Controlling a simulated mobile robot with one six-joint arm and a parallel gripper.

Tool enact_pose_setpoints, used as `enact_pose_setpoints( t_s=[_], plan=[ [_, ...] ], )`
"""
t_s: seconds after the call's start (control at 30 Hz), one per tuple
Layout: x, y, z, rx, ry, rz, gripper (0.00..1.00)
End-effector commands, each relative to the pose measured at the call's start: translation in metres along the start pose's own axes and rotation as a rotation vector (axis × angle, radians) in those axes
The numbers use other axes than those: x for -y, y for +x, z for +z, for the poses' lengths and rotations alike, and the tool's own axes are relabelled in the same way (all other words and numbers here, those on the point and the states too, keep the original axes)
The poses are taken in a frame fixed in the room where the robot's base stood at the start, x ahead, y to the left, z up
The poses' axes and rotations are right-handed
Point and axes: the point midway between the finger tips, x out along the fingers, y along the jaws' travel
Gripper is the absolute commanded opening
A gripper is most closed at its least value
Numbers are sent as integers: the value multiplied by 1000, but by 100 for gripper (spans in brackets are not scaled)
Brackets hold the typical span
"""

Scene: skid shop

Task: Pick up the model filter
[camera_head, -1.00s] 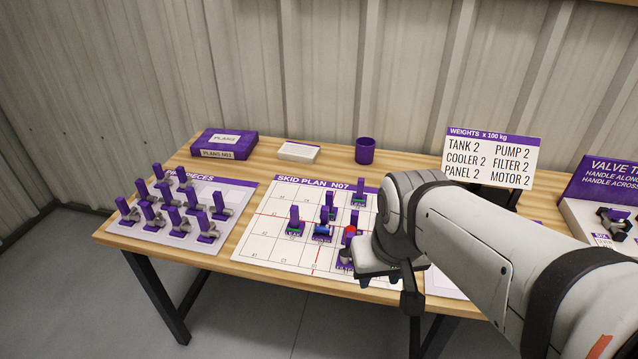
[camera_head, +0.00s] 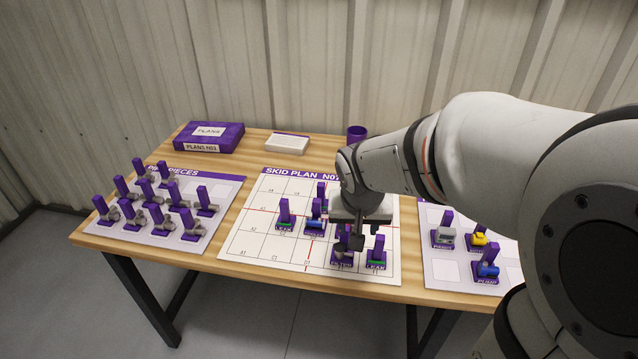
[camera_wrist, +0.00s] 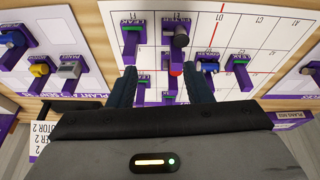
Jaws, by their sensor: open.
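The model filter (camera_head: 342,262) stands near the front edge of the skid plan sheet, with a purple base and handle and a dark grey cylinder. My gripper hides part of it in the head view. In the wrist view the filter (camera_wrist: 180,36) is beyond the fingertips, right of a green-marked leak piece. My gripper (camera_head: 350,240) points down over the plan, close to the filter. No contact with the filter is visible.
The leak piece (camera_head: 376,257) stands close to the filter. More purple-handled pieces, including a blue one (camera_head: 314,224), crowd the plan (camera_head: 258,235). Several pieces fill the left sheet (camera_head: 135,235). The right sheet (camera_head: 440,275) holds a grey, a yellow and a blue piece.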

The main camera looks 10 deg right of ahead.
Motion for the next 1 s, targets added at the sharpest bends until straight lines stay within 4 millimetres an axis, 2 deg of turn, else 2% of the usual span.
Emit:
enact_pose_setpoints(
  t_s=[0.03, 0.2, 0.4, 0.67, 0.9, 1.0],
  plan=[
    [8, 25, -8, -6, 16, 4, 45],
    [25, 64, -31, -39, 72, 1, 45],
    [33, 84, -39, -51, 93, -4, 45],
    [31, 111, -39, -50, 94, -4, 45],
    [29, 146, -38, -51, 93, -5, 45],
    [29, 153, -38, -51, 92, -5, 45]
  ],
)
